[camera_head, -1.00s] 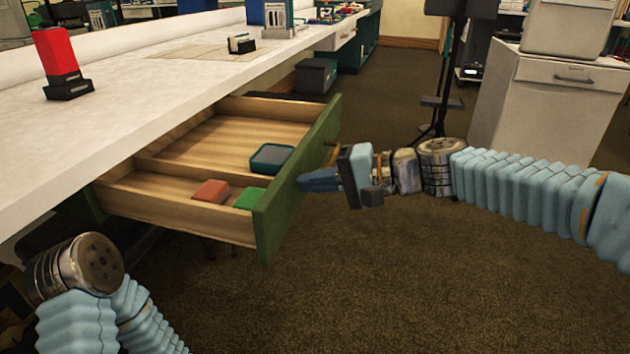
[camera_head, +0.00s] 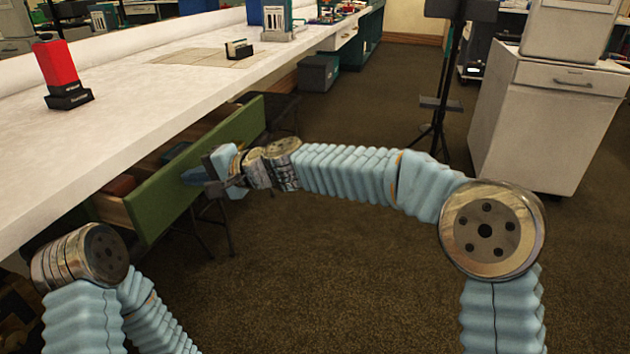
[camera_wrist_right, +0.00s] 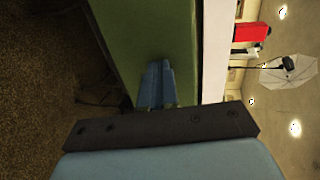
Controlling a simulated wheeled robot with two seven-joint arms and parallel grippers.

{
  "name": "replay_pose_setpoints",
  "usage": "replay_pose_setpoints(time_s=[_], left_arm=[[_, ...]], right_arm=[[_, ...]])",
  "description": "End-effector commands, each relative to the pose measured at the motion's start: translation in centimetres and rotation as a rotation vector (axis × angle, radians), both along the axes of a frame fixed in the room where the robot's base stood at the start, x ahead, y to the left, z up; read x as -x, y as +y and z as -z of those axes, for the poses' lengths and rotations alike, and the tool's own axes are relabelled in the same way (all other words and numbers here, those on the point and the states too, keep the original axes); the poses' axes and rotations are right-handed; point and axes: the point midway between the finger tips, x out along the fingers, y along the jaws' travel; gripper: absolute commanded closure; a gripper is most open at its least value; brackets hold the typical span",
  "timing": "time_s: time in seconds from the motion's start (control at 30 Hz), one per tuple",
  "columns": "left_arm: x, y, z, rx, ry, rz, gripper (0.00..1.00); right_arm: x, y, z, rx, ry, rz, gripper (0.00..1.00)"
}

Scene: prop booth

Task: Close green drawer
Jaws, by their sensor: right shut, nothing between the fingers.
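The green drawer (camera_head: 165,203) under the white workbench is partly open, its front standing out a short way from the bench. A strip of its inside shows behind the front, with a reddish-brown block (camera_head: 119,186) in it; most of the inside is hidden. My right gripper (camera_head: 192,177) is shut and empty, with its fingertips at the outer face of the drawer front. In the right wrist view the blue fingers (camera_wrist_right: 156,85) point at the green front (camera_wrist_right: 150,30) and appear to touch it. My left arm shows at the lower left, but its gripper is out of view.
The white bench top (camera_head: 130,110) holds a red object on a black base (camera_head: 62,75) and a small card holder (camera_head: 239,49). A dark bin (camera_head: 318,73) stands on the floor by the bench. A white cabinet (camera_head: 540,125) stands at right.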

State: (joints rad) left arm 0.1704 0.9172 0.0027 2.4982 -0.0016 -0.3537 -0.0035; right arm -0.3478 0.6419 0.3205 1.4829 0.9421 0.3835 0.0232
Motion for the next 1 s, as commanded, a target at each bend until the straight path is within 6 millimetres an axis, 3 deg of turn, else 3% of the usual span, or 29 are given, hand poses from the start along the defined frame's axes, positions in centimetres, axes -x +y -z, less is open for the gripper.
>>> replay_pose_setpoints(time_s=[0.03, 0.2, 0.4, 0.63, 1.0], left_arm=[[0.0, 0.1, -1.5, -0.002, -0.001, -0.002, 0.29], [-0.1, 0.4, -3.6, -0.008, -0.005, -0.006, 0.29], [0.2, -0.3, -5.5, 0.002, 0.0, 0.006, 0.29], [0.3, -0.7, -6.4, 0.007, 0.003, 0.014, 0.29], [0.4, -0.9, -6.5, 0.009, 0.003, 0.016, 0.29]], right_arm=[[-0.3, 1.8, -0.6, 0.0, 0.003, -0.003, 1.0], [-1.4, 6.4, -0.6, 0.0, 0.002, -0.003, 1.0], [-2.5, 9.5, -0.5, 0.0, 0.001, 0.0, 1.0], [-3.1, 11.2, -0.2, 0.0, 0.0, 0.0, 1.0], [-3.3, 11.6, -0.1, -0.003, -0.001, 0.003, 1.0]])
